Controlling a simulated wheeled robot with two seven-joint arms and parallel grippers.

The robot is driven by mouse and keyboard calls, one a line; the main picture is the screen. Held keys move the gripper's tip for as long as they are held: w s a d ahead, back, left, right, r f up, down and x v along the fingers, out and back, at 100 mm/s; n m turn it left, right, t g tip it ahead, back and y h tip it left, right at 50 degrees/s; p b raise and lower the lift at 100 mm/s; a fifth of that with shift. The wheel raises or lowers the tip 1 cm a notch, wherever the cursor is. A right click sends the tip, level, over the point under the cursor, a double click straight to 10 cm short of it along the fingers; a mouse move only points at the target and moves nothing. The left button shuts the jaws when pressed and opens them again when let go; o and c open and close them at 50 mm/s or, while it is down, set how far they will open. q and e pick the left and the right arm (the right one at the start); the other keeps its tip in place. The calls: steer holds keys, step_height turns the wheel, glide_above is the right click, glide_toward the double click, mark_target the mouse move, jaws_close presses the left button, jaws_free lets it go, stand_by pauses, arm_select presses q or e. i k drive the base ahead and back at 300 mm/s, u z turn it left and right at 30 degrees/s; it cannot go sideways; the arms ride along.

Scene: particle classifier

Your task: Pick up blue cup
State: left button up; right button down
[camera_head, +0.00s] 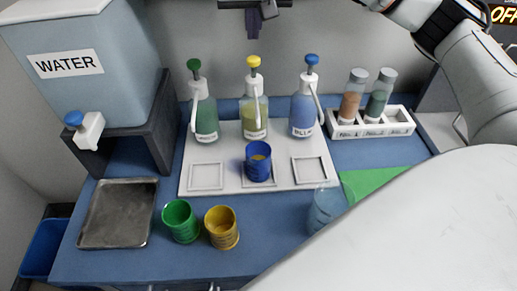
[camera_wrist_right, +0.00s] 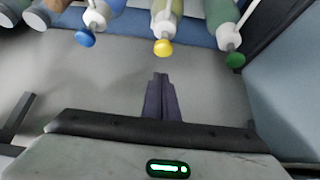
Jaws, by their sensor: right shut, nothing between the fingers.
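The blue cup (camera_head: 258,166) stands upright on the middle square of the white board (camera_head: 225,178), with something yellowish inside it. My right gripper (camera_head: 253,34) is at the top edge of the head view, behind and above the yellow-topped bottle, well away from the cup. Its dark fingers are together and empty, as the right wrist view also shows (camera_wrist_right: 161,78). The blue cup does not show in the right wrist view. My left gripper is not in view.
Pump bottles with green (camera_head: 205,115), yellow (camera_head: 255,115) and blue (camera_head: 303,112) tops stand behind the cup. Green (camera_head: 181,225) and yellow (camera_head: 222,231) cups stand in front, left. A clear cup (camera_head: 326,208) is front right. A metal tray (camera_head: 118,215) and water tank (camera_head: 85,85) are left.

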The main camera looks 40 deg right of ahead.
mark_target(257, 153)
steer(key=k, duration=1)
